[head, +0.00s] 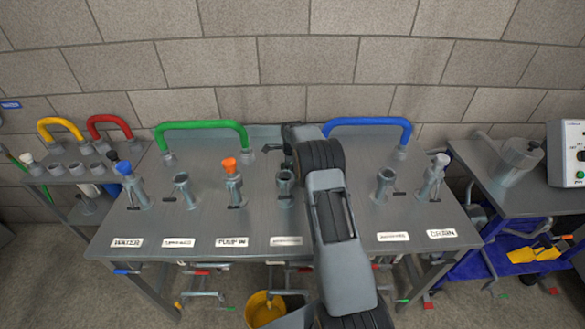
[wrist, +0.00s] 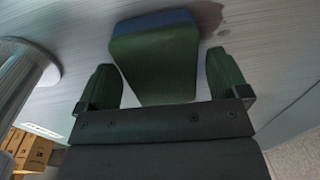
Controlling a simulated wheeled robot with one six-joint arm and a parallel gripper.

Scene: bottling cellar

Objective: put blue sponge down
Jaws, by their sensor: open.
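The sponge (wrist: 152,62) is in the wrist view, with a blue strip along its far edge and a dark green face toward me. It rests on or just above the grey metal tabletop (wrist: 262,60); I cannot tell which. My gripper (wrist: 160,58) is open, with one dark green finger on each side of the sponge. A gap shows at the right finger; the left finger is close to the sponge's side. In the head view my arm hides the gripper's fingers and the sponge.
The grey bench (head: 262,215) carries several upright metal fittings, including one with an orange top (head: 229,163). A green hose (head: 202,125) and a blue hose (head: 370,121) arch at the back. A reddish stain (wrist: 210,14) lies beside the sponge. A yellow bucket (head: 263,310) stands below.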

